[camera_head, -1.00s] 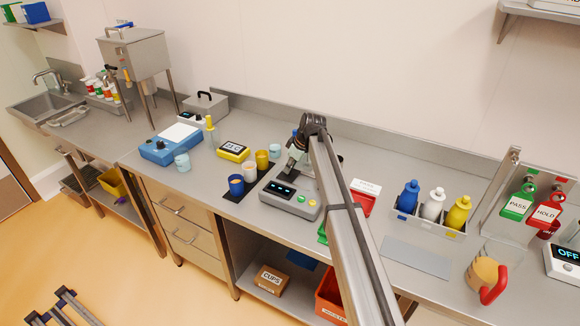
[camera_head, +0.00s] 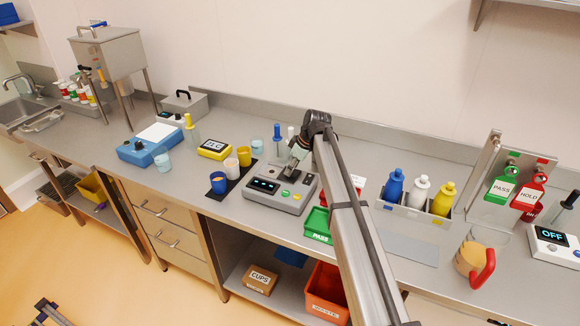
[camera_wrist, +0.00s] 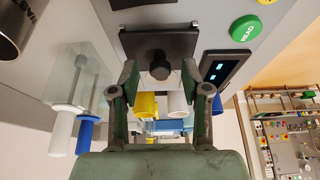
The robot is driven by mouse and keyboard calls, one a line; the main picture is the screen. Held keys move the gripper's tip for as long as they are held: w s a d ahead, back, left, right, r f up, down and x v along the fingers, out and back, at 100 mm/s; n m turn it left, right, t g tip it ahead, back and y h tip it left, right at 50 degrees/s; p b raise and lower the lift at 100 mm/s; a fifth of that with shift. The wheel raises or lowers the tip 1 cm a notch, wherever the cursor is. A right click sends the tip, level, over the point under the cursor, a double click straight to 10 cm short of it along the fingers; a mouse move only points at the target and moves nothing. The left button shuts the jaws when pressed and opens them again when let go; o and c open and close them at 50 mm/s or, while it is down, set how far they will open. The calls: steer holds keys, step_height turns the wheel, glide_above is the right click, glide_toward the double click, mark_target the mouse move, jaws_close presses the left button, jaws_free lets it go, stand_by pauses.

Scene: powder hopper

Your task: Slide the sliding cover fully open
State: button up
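The sliding cover looks to be the dark square plate (camera_wrist: 150,42) with a round black knob (camera_wrist: 160,66) in the wrist view. It sits on the grey reader (camera_head: 280,192), which has a dark display and a green READ button (camera_wrist: 245,29). The plate looks closed over what lies under it; I cannot see an opening. My gripper (camera_wrist: 161,78) is open, with one finger on each side of the knob and visible gaps to it. In the head view my gripper (camera_head: 297,158) is over the back of the reader, hiding the cover.
Blue (camera_head: 218,182), white and yellow cups stand on a black mat left of the reader. A green PASS tray (camera_head: 319,226) is to its right. A rack with several bottles (camera_head: 419,210) stands further right. A blue-handled item (camera_head: 277,138) stands behind the reader.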

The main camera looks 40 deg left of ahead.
steer(key=shift+d+r, duration=0.1)
steer(key=shift+r, duration=0.45)
steer(key=v, duration=1.1)
steer(key=shift+f, duration=0.15)
